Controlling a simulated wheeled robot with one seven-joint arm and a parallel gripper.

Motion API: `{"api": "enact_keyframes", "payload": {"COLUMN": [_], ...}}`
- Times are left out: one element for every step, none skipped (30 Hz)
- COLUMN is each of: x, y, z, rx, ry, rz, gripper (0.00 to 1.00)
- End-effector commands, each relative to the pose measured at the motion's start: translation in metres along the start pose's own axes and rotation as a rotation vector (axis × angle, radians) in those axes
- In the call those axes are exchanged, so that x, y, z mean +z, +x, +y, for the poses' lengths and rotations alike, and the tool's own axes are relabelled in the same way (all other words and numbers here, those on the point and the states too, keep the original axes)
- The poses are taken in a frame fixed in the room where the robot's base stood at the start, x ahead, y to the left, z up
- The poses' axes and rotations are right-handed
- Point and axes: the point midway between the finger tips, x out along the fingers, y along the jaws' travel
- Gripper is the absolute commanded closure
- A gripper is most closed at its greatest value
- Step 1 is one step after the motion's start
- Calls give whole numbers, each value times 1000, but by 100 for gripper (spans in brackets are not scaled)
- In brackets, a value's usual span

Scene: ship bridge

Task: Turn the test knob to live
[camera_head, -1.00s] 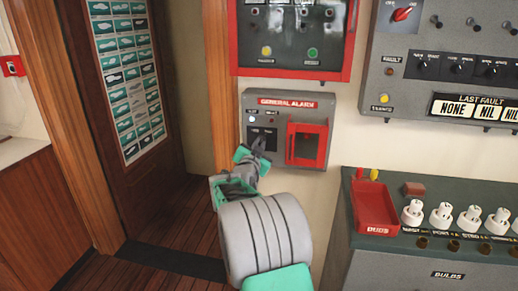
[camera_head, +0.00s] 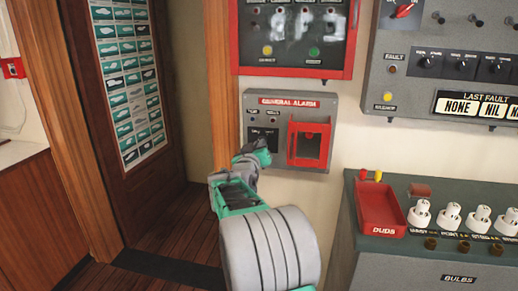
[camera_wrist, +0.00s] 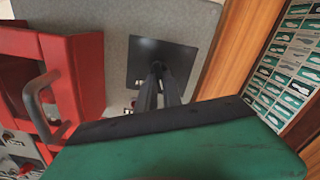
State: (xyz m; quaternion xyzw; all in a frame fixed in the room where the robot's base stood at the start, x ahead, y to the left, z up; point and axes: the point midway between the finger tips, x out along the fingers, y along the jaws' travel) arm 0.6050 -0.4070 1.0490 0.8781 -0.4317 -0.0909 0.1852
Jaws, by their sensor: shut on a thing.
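The general alarm box (camera_head: 331,111) is a grey wall panel with a dark square knob plate (camera_head: 263,135) at its left. The same plate shows in the wrist view (camera_wrist: 150,55). My gripper (camera_head: 263,147) is at the lower part of this plate. In the wrist view my gripper's fingers (camera_wrist: 158,78) are close together against the plate, shut on the test knob. The knob itself is mostly hidden by the fingers, so its pointing direction cannot be read. The small lamps above the plate look dark.
A red frame cover (camera_head: 308,142) sits just right of the plate, with a grey handle (camera_wrist: 36,98) close by in the wrist view. A red-framed panel (camera_head: 290,72) hangs above. A bulb console (camera_head: 400,262) stands at lower right.

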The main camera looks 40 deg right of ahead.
Motion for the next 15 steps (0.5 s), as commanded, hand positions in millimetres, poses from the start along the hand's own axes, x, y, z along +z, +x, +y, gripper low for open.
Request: {"api": "enact_keyframes", "payload": {"x": [2,2,2,2,2,2,2,2,2,2,2,3,3,3,3], "y": [0,0,0,0,0,0,0,0,0,0,0,0,0,0,0], "z": [-1,-1,-1,-1,-1,-1,-1,-1,-1,-1,-1,-1,-1,-1,-1], "rx": [0,0,0,-1,-1,-1,-1,-1,-1,-1,-1,-1,-1,-1,-1], "ry": [-33,-51,-75,-93,-108,-127,-139,-152,-165,-174,-182,-191,-196,-200,-206], "rz": [-3,-3,-4,-4,-4,-4,-4,-4,-4,-4,-4,-5,-5,-5,-5], "gripper": [100,100,100,100,100,100,100,100,100,100,100,100,100,100,100]}}
